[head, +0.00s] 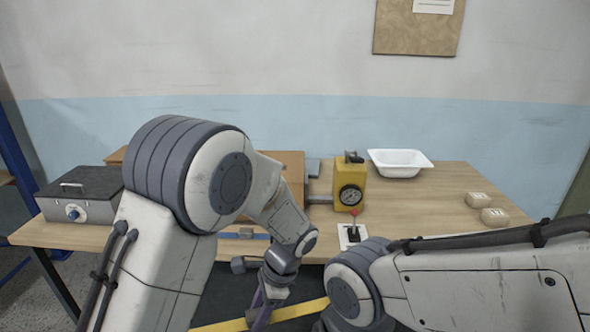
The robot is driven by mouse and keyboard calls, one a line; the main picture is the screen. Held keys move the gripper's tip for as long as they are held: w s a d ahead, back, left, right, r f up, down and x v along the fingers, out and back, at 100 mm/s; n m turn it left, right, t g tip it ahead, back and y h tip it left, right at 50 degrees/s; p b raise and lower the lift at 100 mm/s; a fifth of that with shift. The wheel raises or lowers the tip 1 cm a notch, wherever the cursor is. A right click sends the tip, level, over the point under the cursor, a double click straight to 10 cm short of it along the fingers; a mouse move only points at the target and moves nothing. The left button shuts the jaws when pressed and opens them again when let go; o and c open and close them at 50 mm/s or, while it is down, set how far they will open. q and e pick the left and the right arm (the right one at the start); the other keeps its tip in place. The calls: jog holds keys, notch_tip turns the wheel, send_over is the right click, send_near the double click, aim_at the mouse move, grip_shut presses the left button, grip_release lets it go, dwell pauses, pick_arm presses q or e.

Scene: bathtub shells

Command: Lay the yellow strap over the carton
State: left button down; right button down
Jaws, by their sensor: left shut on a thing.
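The yellow strap (300,310) runs across the bottom of the view, in front of the table's near edge. My left gripper (262,308) points down and is shut on the strap; the fingertips are near the bottom edge. A brown box, seemingly the carton (292,163), stands on the table behind my left arm, which hides most of it. The strap is apart from the carton, nearer to me and lower. The strap's right part passes behind my right arm. My right gripper is not visible.
The table's middle right is clear.

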pick_arm(q)
jog(key=a+f+n+g+h, duration=0.3)
jog(key=a+f+n, duration=0.6)
jog(key=n, duration=0.5)
jog(key=shift+w+a+f+n+h, duration=0.2)
jog(key=shift+a+n+h, duration=0.2)
jog(key=shift+a+h, duration=0.25)
